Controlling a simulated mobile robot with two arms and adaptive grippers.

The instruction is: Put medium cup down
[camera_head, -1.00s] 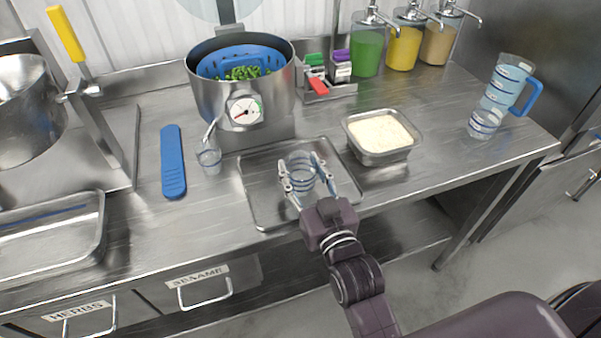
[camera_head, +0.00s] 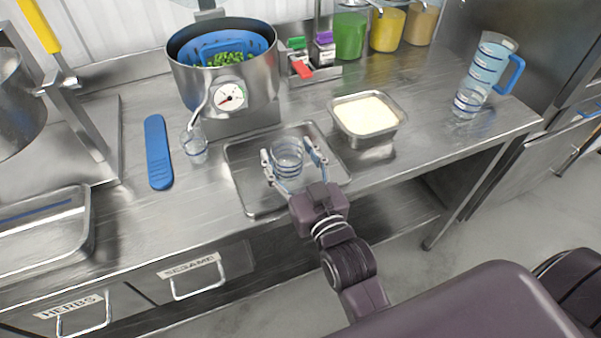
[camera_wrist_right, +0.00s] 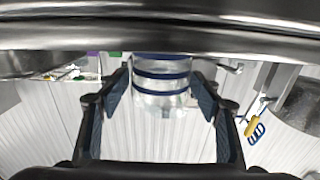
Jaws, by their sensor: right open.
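The medium cup (camera_head: 287,152), clear with dark blue rings, stands upright on the steel tray (camera_head: 246,205) near the counter's front edge. My right gripper (camera_head: 292,158) is open, with one finger on each side of the cup. In the right wrist view the cup (camera_wrist_right: 162,100) sits between the spread fingers, with gaps on both sides; its far end is cut off by a dark edge. My left gripper is not in view.
A steel container of rice (camera_head: 369,134) stands right of the tray. A large pot (camera_head: 195,92) is behind. A blue-handled jug (camera_head: 488,65) and another ringed cup (camera_head: 468,101) stand at right.

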